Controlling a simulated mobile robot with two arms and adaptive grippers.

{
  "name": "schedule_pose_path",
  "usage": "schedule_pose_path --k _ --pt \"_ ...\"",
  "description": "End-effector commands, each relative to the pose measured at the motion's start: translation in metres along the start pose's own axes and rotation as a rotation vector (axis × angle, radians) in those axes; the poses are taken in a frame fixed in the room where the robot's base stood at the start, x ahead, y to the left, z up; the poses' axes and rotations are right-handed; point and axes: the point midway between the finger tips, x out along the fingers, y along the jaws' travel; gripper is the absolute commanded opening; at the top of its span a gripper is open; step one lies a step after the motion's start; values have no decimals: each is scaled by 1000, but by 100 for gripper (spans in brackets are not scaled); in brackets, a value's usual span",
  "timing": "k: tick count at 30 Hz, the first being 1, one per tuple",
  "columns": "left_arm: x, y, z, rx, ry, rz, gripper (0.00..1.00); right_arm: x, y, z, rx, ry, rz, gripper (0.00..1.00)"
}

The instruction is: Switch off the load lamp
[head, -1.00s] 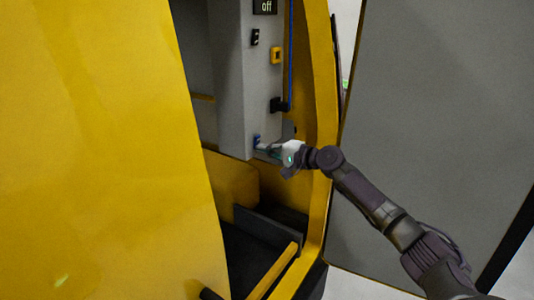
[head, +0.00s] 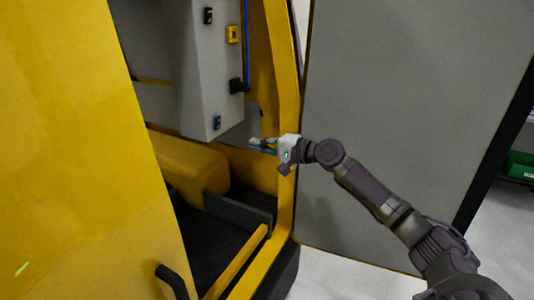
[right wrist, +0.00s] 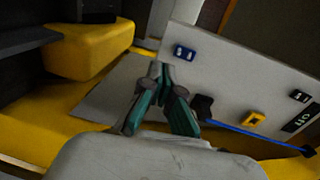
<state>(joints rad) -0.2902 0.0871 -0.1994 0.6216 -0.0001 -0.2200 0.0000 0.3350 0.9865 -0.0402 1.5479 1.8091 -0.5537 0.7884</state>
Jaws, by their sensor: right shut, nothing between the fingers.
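A blue rocker switch (head: 217,122) sits low on the grey control box (head: 195,105); it also shows in the right wrist view (right wrist: 184,52). A black switch (head: 209,15) and a yellow-framed switch (head: 233,34) sit higher on the box. A dark sign reading "off" (right wrist: 302,117) shows in the right wrist view. No lettering I can read names the load lamp switch. My right gripper (head: 255,144) is shut and empty, to the right of the blue switch and apart from it; its teal fingers (right wrist: 163,75) point toward the box's edge. My left gripper is not in view.
A black fitting (head: 236,86) with a blue rod (head: 247,45) is on the box's right side. A yellow body panel (head: 80,170) fills the left. A large grey door (head: 400,100) stands open at right. A black handle (head: 172,280) is at the bottom.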

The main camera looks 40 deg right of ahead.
Motion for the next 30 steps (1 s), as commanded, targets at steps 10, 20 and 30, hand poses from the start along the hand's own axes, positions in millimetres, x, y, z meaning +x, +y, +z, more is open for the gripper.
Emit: schedule_pose_path --k 10,20,30 --pt "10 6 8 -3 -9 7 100 -25 7 0 0 -1 1 0" --pt "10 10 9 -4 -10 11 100 -26 7 0 -1 -1 1 0" --pt "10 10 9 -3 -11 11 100 -24 22 -5 -9 17 19 0"
